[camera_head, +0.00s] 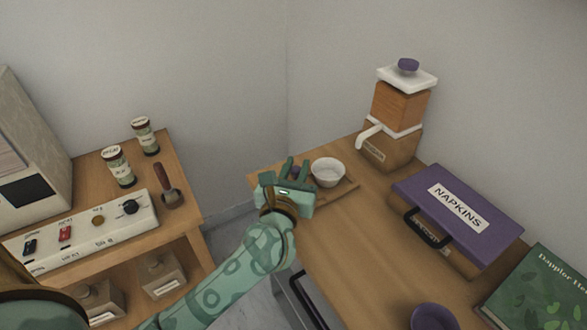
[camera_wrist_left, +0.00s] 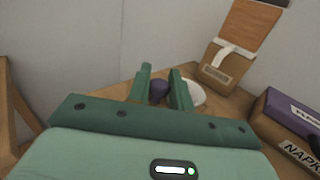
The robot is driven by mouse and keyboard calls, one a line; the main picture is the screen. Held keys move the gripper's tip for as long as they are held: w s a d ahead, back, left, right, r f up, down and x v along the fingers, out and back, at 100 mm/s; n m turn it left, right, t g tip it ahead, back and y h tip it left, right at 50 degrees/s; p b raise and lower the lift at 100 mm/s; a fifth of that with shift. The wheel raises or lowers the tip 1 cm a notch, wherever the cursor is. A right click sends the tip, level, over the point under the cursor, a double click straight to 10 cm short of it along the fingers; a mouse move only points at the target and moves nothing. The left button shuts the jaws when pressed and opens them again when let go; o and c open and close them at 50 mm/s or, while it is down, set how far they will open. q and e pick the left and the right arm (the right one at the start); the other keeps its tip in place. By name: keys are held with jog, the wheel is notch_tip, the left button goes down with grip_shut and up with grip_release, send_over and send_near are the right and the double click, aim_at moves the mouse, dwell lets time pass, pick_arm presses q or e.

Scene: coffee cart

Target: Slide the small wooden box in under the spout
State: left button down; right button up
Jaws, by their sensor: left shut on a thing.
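The grinder (camera_head: 397,110) stands at the back of the right table, with a wooden body, a white collar and a white spout (camera_head: 368,136) pointing left. It also shows in the left wrist view (camera_wrist_left: 245,45). My left gripper (camera_head: 294,166) is left of the spout, at the table's far left corner, shut on a small purple knob (camera_wrist_left: 159,88). The knob shows between its fingers (camera_wrist_left: 160,80) in the left wrist view. What is under the knob is hidden by my gripper; I cannot make out a separate small wooden box. My right gripper is not in view.
A white bowl (camera_head: 328,171) stands on a flat wooden tray (camera_head: 347,188) close right of my left gripper. A purple-lidded napkin box (camera_head: 480,202), a green book (camera_head: 545,290) and a purple cup (camera_head: 433,316) are nearer. Bare tabletop (camera_head: 345,240) lies between.

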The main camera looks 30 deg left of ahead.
pick_arm(q)
jog(key=w+d, duration=0.1)
jog(key=w, duration=0.1)
jog(key=w+d, duration=0.1)
jog(key=w, duration=0.1)
jog(key=w+d, duration=0.2)
jog(key=shift+w+b, duration=0.25)
jog(key=shift+b, duration=0.1)
jog(key=c, duration=1.5)
grip_release()
jog(key=shift+o, duration=0.8)
jog(key=shift+w, duration=0.15)
jog(key=p+v, duration=0.1)
jog(key=v, duration=1.5)
jog(key=shift+s+p, duration=0.2)
jog(key=shift+p, duration=0.2)
